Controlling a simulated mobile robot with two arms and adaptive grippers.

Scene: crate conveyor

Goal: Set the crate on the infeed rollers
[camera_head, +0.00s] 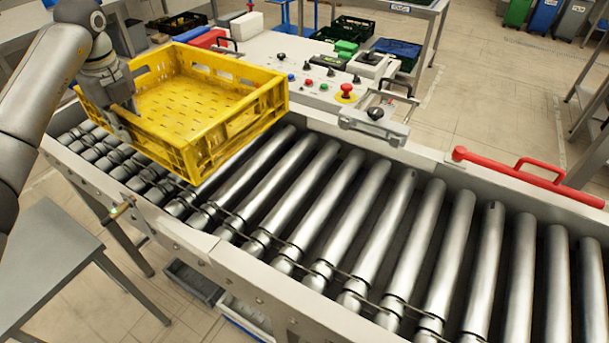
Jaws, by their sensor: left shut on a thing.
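The yellow crate (235,136) is empty and upright, with slotted walls and a perforated floor. It is over the left part of the conveyor; I cannot tell whether its bottom touches the rollers. My left gripper (118,118) is shut on the crate's near left wall. The infeed rollers (345,215) are grey metal cylinders in a pale frame, and they run from the left to the lower right. Part of the rollers is hidden under the crate. My right gripper is not in view.
A control panel (310,85) with coloured buttons stands behind the conveyor. A red bar (525,177) with a handle lies along the far rail. A grey table (45,260) is at the lower left. The rollers right of the crate are bare.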

